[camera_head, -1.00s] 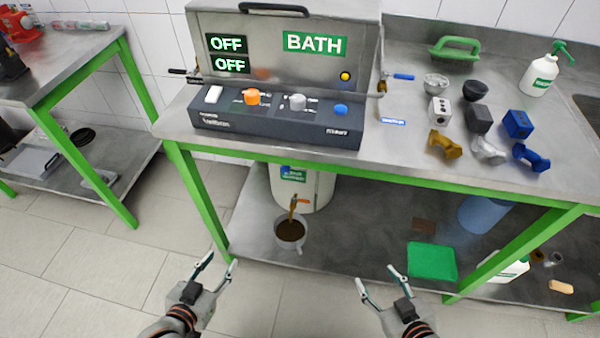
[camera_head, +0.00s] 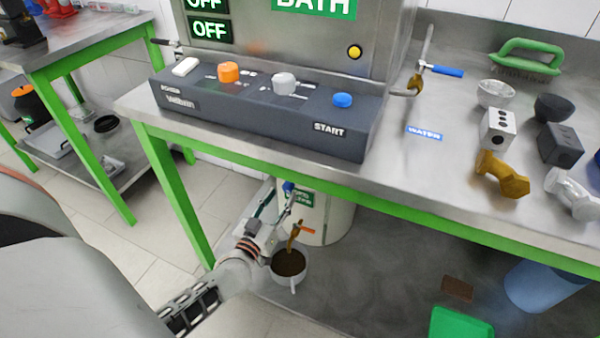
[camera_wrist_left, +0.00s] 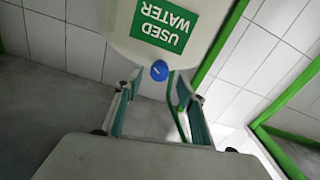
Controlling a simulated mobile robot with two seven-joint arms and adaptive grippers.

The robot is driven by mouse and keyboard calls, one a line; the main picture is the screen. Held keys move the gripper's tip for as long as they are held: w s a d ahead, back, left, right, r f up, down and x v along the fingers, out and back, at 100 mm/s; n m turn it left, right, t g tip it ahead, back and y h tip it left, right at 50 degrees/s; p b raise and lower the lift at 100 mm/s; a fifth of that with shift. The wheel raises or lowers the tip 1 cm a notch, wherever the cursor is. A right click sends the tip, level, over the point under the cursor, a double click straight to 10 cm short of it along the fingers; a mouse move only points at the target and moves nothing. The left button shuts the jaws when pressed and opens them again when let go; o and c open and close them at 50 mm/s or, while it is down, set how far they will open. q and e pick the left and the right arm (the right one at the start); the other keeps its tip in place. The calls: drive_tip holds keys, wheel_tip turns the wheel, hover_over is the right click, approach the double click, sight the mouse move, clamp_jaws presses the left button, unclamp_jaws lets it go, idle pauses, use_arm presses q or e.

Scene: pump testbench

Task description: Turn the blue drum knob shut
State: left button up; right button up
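The white drum (camera_head: 335,222) stands on the lower shelf under the bench. The blue knob (camera_head: 288,187) shows small on its front by a green label. In the left wrist view the round blue knob (camera_wrist_left: 160,70) sits below the "USED WATER" label (camera_wrist_left: 166,24), which appears upside down. My left gripper (camera_head: 278,202) reaches under the bench edge in front of the drum. In the left wrist view its fingers (camera_wrist_left: 156,82) are apart, with the knob centred between or just beyond the tips; contact cannot be told. My right gripper is out of view.
A brass spout with an orange handle (camera_head: 306,231) hangs over a pot of brown liquid (camera_head: 290,262), close to my left gripper. The green bench frame (camera_head: 178,195) and bench edge are near my arm. A control panel (camera_head: 270,110) stands above.

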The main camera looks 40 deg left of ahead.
sight(286, 190)
use_arm(q)
drive_tip(key=x, duration=0.4)
drive_tip(key=shift+f+b, duration=0.25)
drive_tip(key=shift+b, duration=0.15)
drive_tip(key=shift+x, duration=0.8)
drive_tip(key=shift+r, duration=0.15)
drive_tip(key=c, duration=1.1)
